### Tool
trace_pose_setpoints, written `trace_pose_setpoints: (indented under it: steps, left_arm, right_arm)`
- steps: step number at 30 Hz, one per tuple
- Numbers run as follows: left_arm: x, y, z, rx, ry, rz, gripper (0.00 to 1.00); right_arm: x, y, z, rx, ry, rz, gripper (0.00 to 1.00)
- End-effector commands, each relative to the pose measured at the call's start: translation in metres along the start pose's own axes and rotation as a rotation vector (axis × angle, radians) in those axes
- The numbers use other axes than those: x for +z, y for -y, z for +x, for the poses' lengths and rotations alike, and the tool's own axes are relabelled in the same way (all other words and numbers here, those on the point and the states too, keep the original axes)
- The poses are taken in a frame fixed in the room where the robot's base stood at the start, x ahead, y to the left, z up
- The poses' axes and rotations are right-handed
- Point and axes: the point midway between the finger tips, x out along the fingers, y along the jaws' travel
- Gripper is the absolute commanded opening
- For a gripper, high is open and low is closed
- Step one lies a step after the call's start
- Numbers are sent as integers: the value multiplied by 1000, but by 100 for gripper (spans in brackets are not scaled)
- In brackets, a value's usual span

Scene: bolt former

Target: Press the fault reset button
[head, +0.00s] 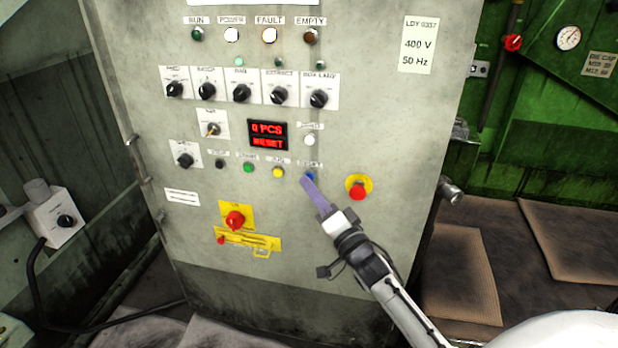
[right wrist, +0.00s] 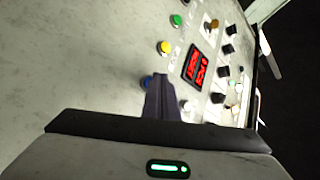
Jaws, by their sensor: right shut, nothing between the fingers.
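The blue reset button (head: 309,176) is at the right end of the lower button row on the grey control panel (head: 330,240), under a small label. My right gripper (head: 306,178) is shut and empty, its purple-grey fingers pointing at this button, with the tips at or just in front of it. I cannot tell whether they touch. In the right wrist view the blue button (right wrist: 146,81) shows beside the fingertips (right wrist: 158,78), partly hidden by them. The red display (head: 267,135) reads "0 PCS RESET", and the FAULT lamp (head: 269,35) looks bright. My left gripper is not in view.
A yellow button (head: 278,172), a green button (head: 248,168) and a black button (head: 220,163) sit left of the blue one. A red emergency stop (head: 358,187) is close on its right. A white button (head: 309,140) is above. A red rotary switch (head: 235,219) is lower left.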

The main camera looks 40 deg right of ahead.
Motion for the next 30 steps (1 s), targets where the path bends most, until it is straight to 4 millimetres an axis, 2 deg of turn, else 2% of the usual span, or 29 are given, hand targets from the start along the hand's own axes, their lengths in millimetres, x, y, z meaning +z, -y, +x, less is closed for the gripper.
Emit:
trace_pose_setpoints:
  steps: [30]
  left_arm:
    - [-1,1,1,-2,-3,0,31]
  right_arm:
    - [-4,-5,6,1,0,-1,0]
